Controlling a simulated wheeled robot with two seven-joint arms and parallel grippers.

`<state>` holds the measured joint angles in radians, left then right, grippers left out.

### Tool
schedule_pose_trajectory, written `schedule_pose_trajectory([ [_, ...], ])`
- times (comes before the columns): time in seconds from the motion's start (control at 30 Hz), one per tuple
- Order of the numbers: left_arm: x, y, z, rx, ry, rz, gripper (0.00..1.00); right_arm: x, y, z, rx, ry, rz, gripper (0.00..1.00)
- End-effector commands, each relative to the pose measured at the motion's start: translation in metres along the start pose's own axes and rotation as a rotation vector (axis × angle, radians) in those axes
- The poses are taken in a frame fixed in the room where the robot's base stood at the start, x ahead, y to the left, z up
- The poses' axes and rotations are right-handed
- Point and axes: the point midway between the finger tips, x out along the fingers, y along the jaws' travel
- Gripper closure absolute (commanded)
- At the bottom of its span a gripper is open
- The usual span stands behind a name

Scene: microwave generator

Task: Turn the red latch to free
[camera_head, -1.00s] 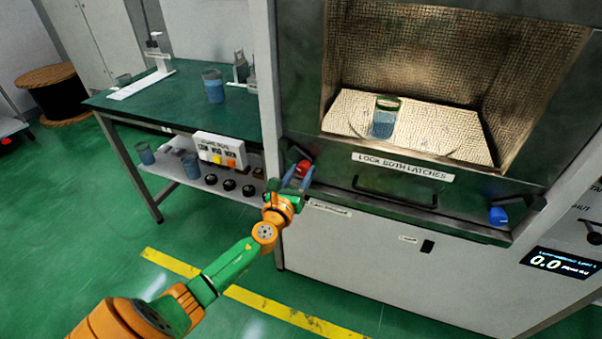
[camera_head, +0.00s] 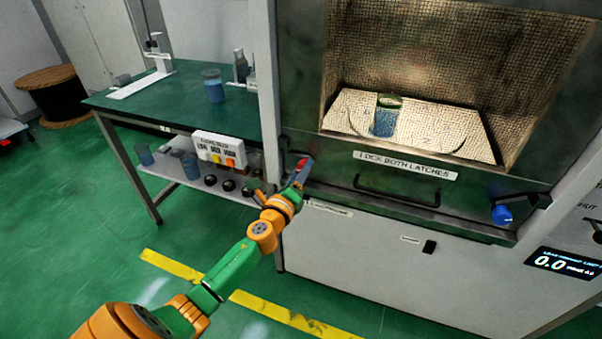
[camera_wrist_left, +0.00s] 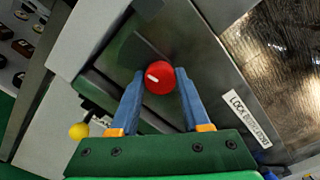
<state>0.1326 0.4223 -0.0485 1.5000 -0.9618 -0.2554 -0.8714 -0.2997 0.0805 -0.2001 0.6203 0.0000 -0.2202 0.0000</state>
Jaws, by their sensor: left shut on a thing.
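The red latch (camera_head: 303,163) is a round red knob at the left end of the microwave generator's lower front panel. In the left wrist view the red latch (camera_wrist_left: 159,77) shows a short white mark on its face, pointing to the upper left. My left gripper (camera_head: 299,174) is at the latch, and its two blue fingers (camera_wrist_left: 158,88) are shut on the knob from both sides. The fingers hide part of the knob in the head view. My right gripper is not in view.
A blue latch (camera_head: 502,214) is at the right end of the panel. A dark handle (camera_head: 398,191) and a "LOCK BOTH LATCHES" label (camera_head: 405,165) lie between. A beaker (camera_head: 386,116) stands inside the chamber. A green bench (camera_head: 180,105) stands left.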

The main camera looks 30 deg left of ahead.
Motion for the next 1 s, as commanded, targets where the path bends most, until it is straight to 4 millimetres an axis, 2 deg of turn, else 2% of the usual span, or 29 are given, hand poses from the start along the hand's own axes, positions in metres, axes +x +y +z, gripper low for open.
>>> schedule_pose_trajectory([
  [0.6, 0.0, 0.0003, -0.0002, -0.564, 0.0, 0.001, 1.0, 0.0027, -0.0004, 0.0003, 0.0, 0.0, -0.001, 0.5],
  [1.0, 0.0, 0.0002, 0.0, -0.792, 0.0, 0.0, 1.0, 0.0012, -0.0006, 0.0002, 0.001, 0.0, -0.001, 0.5],
])
